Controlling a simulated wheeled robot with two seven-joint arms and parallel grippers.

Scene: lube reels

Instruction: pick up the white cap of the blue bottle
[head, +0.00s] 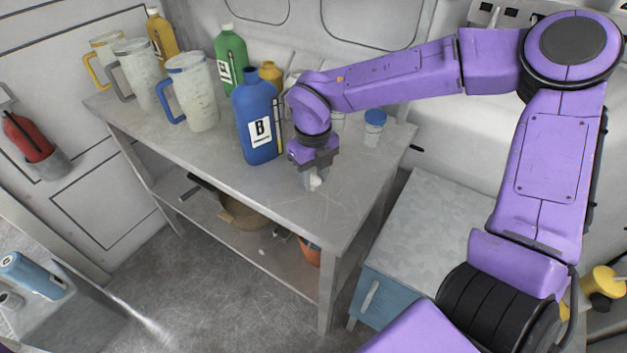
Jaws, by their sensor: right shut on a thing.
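The blue bottle (252,95) stands upright on the grey workbench, with a white label marked B. No white cap shows on its top. My right gripper (314,178) is just right of the bottle, pointing down, low at the bench top. It is shut on a small white cap (316,183), whose lower part shows below the fingers. I cannot tell whether the cap touches the bench. My left gripper is not in view.
On the workbench (290,205), a green bottle (231,55), a yellow bottle (161,35) and clear jugs (198,95) stand behind and left. A blue-lidded jar (374,128) stands to the right. The front of the bench top is clear.

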